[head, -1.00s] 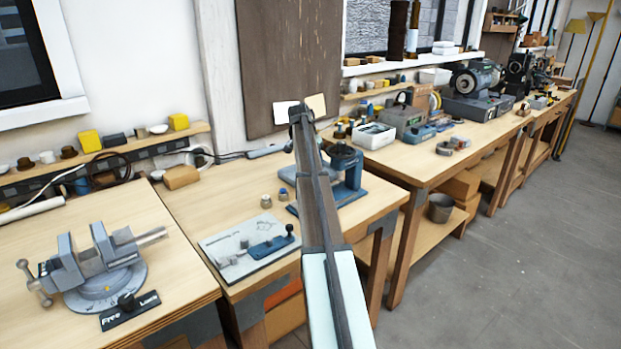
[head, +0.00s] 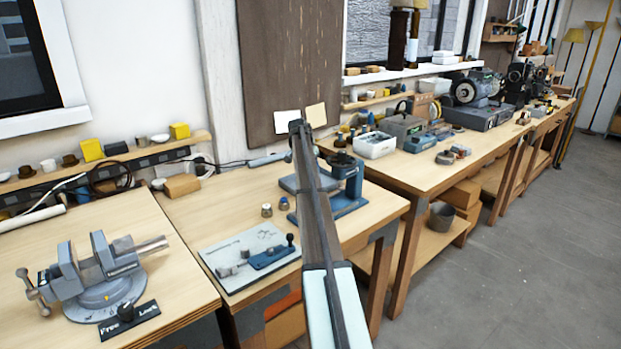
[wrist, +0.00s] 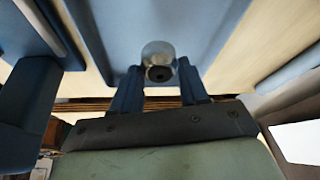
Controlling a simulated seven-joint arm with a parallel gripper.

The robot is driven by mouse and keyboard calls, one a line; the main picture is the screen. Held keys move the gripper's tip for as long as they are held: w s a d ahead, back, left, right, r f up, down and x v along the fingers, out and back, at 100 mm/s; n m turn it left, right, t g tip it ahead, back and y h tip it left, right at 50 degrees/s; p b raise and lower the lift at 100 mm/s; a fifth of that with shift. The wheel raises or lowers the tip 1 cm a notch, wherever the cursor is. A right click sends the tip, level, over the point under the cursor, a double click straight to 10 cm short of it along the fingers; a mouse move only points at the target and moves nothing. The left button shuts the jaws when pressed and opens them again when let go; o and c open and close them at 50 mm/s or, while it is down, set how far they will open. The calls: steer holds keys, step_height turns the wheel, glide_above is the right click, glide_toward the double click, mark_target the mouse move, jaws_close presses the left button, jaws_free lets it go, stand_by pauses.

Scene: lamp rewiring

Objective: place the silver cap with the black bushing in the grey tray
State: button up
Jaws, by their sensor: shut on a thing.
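In the wrist view, my gripper (wrist: 158,82) is shut on a small silver cap (wrist: 157,50) with a dark round centre, the black bushing (wrist: 159,73). The cap sits between the two blue fingertips, over a blue-grey surface (wrist: 110,25). I cannot tell whether it touches that surface. In the head view, my arm hides the gripper and the cap. A flat grey piece, perhaps the grey tray (head: 289,184), shows on the middle bench, left of a blue press (head: 350,185). My arm covers part of it.
Two small caps stand on the middle bench (head: 190,212), one (head: 267,210) beside the other (head: 284,204). A printed sheet with a blue tool (head: 268,257) lies in front. A grey vise (head: 105,275) stands at left. A white bin (head: 373,146) is on the right bench.

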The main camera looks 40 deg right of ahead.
steer(key=shift+f, duration=2.05)
steer(key=shift+f, duration=0.15)
steer(key=o, duration=1.1)
steer(key=v, duration=1.2)
